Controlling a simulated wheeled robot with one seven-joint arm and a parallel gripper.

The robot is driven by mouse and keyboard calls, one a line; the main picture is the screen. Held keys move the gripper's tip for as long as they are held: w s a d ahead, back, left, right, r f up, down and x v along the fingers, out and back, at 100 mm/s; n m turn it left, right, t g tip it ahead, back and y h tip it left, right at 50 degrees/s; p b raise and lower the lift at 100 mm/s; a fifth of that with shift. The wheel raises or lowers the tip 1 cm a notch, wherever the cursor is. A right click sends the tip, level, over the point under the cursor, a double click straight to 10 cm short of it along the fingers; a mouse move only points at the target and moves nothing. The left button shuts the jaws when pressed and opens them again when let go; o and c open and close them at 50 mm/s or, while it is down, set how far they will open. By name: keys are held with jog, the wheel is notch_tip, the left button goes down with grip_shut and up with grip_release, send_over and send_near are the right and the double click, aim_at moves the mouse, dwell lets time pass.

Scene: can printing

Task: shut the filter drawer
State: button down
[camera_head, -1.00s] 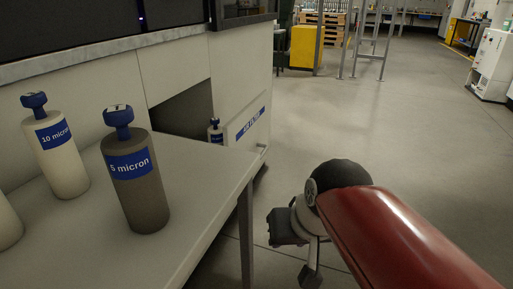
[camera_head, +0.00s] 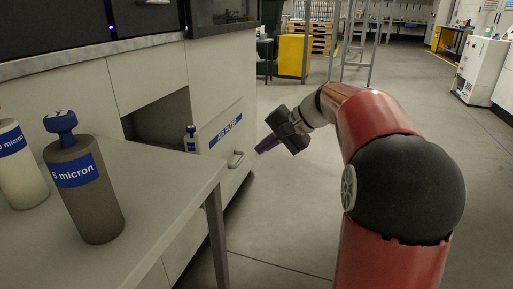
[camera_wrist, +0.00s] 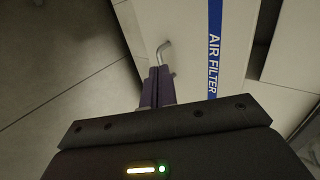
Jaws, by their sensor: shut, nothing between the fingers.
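The filter drawer (camera_head: 215,150), labelled AIR FILTER, stands open, its front out from the grey machine with a dark opening behind it. A filter bottle (camera_head: 190,140) with a blue top shows inside it, mostly hidden by the front. A curved metal handle (camera_head: 237,160) is on the drawer front. My gripper (camera_head: 259,150) is shut and empty, just right of the handle in the head view. In the wrist view its purple fingers (camera_wrist: 157,75) point at the drawer front (camera_wrist: 195,30), close to the handle (camera_wrist: 163,50); I cannot tell whether they touch.
A grey table (camera_head: 150,205) stands at the left, close to the drawer. It carries a dark 5 micron bottle (camera_head: 90,205) and a pale bottle (camera_head: 22,180). The floor right of the drawer is clear. A yellow cabinet (camera_head: 293,55) stands far back.

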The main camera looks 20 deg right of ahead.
jog(key=w+a+r+x, duration=0.1)
jog(key=r+x, duration=0.1)
jog(key=x, duration=0.8)
jog(key=shift+w+a+f+p, duration=0.15)
jog(key=shift+a+f+p, duration=0.15)
jog(key=shift+a, duration=0.2)
